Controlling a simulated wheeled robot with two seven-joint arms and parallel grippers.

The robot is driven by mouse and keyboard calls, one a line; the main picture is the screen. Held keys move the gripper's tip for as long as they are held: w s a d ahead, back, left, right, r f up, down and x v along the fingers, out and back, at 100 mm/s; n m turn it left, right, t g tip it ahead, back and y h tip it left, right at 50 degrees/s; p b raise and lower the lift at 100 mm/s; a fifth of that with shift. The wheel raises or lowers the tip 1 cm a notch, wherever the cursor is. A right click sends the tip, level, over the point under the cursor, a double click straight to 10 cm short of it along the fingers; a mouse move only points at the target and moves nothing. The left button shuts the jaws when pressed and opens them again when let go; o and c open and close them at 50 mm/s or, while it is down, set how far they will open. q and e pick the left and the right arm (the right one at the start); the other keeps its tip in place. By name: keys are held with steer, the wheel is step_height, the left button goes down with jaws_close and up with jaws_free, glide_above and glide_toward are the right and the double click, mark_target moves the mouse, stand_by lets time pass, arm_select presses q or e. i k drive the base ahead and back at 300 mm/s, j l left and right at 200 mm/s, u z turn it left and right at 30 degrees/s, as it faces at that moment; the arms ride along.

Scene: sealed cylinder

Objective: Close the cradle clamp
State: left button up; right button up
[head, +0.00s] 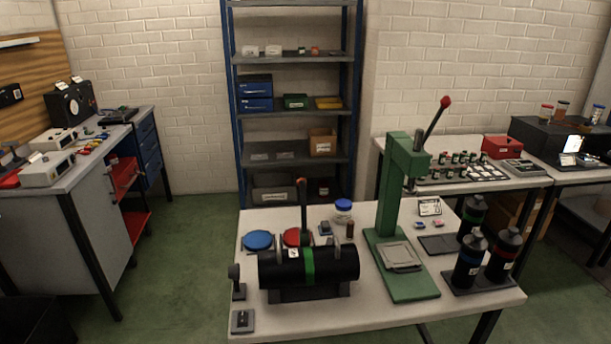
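A black cylinder (335,266) lies on its side in a dark cradle (308,293) at the front left of the pale table. A green band (308,265) goes around the cylinder's middle, with a small white label beside it. A thin wire-like handle shows by the cylinder's top. Neither of my grippers is in view.
A green lever press (396,200) stands right of the cylinder. Black bottles (469,262) stand at the table's right. Blue (258,241) and red (296,236) round lids and a blue-capped jar (343,211) lie behind the cylinder. Small dark fixtures (242,321) sit at the left edge.

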mark_target(302, 182)
steer(key=i+j+u, duration=1.2)
steer(key=i+u, duration=0.25)
steer(key=i, duration=0.25)
steer(key=i+j+z, duration=0.15)
steer(key=i+z, duration=0.15)
steer(key=i, duration=0.4)
steer(key=i+z, duration=0.25)
steer(key=z, duration=0.2)
steer(key=i+j+z, duration=0.1)
steer(key=z, duration=0.35)
steer(key=i+j+z, duration=0.2)
steer(key=i+z, duration=0.35)
steer(key=z, duration=0.3)
steer(key=j+z, duration=0.1)
steer(key=z, duration=0.3)
steer(key=i+j+z, duration=0.15)
steer(key=z, duration=0.25)
steer(key=j+z, duration=0.1)
steer(key=z, duration=0.25)
steer(key=i+j+z, duration=0.15)
steer(key=z, duration=0.25)
steer(key=i+j+z, duration=0.1)
steer(key=z, duration=0.3)
steer(key=j+z, duration=0.35)
steer(key=i+j+z, duration=0.1)
steer(key=j+z, duration=0.15)
steer(key=z, duration=0.15)
steer(key=j+z, duration=0.4)
steer(key=j, duration=0.25)
